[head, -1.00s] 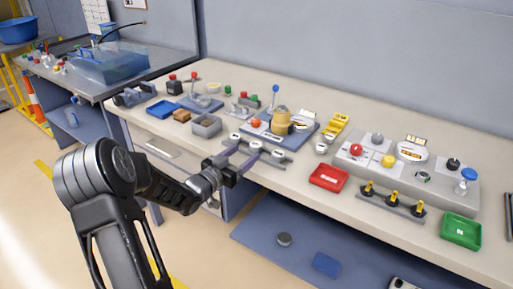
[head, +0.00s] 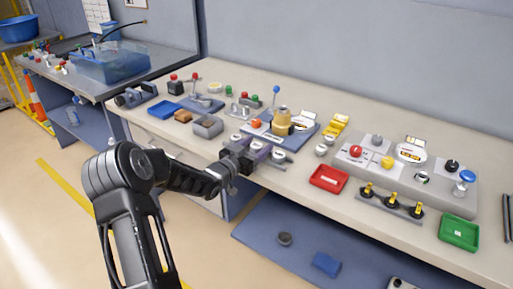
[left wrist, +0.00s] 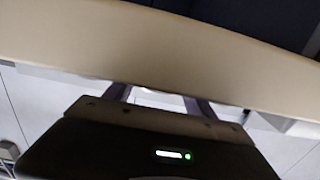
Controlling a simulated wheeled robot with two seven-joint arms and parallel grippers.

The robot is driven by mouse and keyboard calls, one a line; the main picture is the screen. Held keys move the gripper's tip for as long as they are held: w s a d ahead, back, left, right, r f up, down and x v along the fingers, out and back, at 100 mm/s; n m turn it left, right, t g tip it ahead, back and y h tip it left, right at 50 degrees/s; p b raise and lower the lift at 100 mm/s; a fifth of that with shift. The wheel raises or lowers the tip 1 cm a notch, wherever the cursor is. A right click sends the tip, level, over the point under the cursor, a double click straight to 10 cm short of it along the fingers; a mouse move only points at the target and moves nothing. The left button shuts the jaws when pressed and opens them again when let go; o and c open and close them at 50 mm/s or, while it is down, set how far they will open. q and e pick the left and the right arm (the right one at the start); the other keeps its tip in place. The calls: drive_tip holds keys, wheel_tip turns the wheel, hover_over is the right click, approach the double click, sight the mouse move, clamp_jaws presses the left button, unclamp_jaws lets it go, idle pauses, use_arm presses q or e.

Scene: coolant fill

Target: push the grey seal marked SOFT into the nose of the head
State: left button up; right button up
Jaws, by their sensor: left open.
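Several small grey seals with white tops sit in a row on a grey rack (head: 277,164) near the bench's front edge; one is the right-hand seal (head: 280,155). Their lettering is too small to read, so I cannot tell which is SOFT. My left gripper (head: 256,147) is open at this rack, its fingers partly covering the row. Whether a finger touches a seal is unclear. In the left wrist view its two fingers (left wrist: 160,100) stand apart, mostly hidden behind the bench edge. The tan, stepped head (head: 282,122) stands behind the rack on a blue plate (head: 293,143).
A grey bin (head: 207,128) and a blue tray (head: 163,110) lie left of the rack. A red tray (head: 328,179) and a grey control panel (head: 458,198) lie to the right. The bench edge (left wrist: 160,60) crosses close in the left wrist view.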

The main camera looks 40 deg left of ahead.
use_arm(q)
drive_tip(key=shift+c, duration=0.3)
clamp_jaws()
idle(0.8)
